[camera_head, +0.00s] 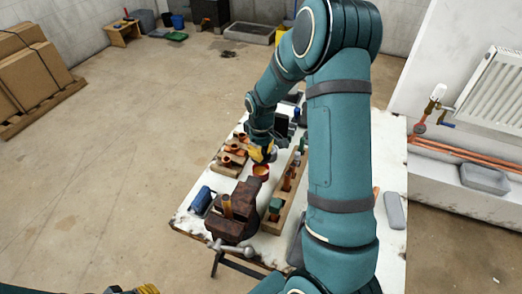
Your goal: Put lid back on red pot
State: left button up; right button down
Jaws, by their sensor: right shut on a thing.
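The red pot (261,171) is small and round and stands on the white workbench (191,214). Its top looks open, with an orange-yellow inside. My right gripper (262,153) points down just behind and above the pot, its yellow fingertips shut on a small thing. That thing is likely the grey lid (272,157), mostly hidden by the fingers. I cannot tell whether it touches the pot's rim. Of my left gripper, only a yellow and dark part (147,289) shows at the bottom edge; its fingers' opening is unclear.
A rusty vise (232,219) stands in front of the pot, with a blue item (202,200) to its left. A wooden rack (276,216) with tools lies right of the pot. Copper fittings on wooden blocks (229,167) sit left. My right arm covers much of the bench's right side.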

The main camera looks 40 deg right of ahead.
jog(key=shift+f+b, duration=1.6)
jog(key=shift+f, duration=0.95)
jog(key=shift+f, duration=0.25)
dwell(0.4)
jog(key=shift+c, duration=1.5)
grip_release()
